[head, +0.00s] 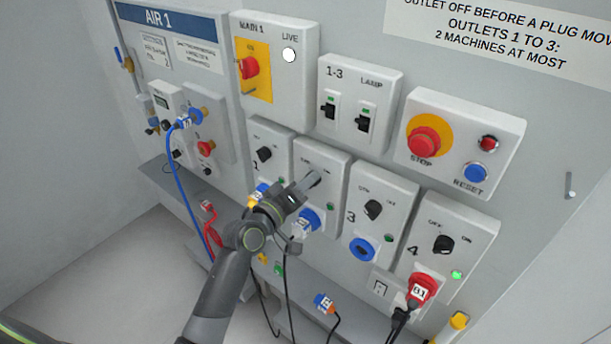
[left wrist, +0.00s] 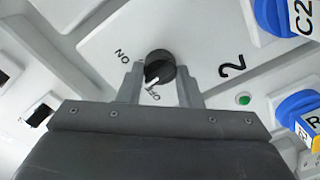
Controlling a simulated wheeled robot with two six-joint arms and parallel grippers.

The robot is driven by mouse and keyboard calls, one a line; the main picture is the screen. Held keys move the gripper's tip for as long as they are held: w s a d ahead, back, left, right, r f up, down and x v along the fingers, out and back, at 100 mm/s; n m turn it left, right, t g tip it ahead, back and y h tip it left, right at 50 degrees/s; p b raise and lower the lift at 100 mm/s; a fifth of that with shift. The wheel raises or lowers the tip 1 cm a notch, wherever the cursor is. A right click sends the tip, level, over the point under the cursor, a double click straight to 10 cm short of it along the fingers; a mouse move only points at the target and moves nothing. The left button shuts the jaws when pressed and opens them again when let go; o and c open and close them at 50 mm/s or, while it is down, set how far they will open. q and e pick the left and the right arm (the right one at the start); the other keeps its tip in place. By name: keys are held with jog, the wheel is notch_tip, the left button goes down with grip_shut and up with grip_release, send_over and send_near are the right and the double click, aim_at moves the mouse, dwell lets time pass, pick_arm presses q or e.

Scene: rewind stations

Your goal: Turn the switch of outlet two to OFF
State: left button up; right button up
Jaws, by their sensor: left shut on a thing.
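The outlet two box (head: 336,168) is on the wall panel, between outlets one and three. My left gripper (head: 312,180) reaches up to it from below and hides its switch in the head view. In the left wrist view the black round switch (left wrist: 160,68) sits between the two grey fingertips of my left gripper (left wrist: 160,80), which is shut on it. The white pointer mark on the switch points toward the OFF label (left wrist: 154,95). The ON label (left wrist: 122,56) is to its left. A green lamp (left wrist: 243,99) shows beside the number 2. My right gripper is not in view.
A blue plug (head: 309,219) is below the outlet two switch. Outlet one (head: 264,154), outlet three (head: 373,208) and outlet four (head: 443,244) stand close by. A red plug (head: 422,289) is in outlet four, whose lamp is bright green. Cables hang below.

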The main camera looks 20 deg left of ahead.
pick_arm(q)
jog(key=shift+f+n+p, duration=0.1)
jog(key=shift+n+p, duration=1.75)
jog(key=shift+n, duration=1.85)
jog(key=o, duration=1)
jog(key=shift+s+a, duration=0.1)
jog(key=shift+b+v, duration=1.85)
jog(key=shift+v, duration=6.75)
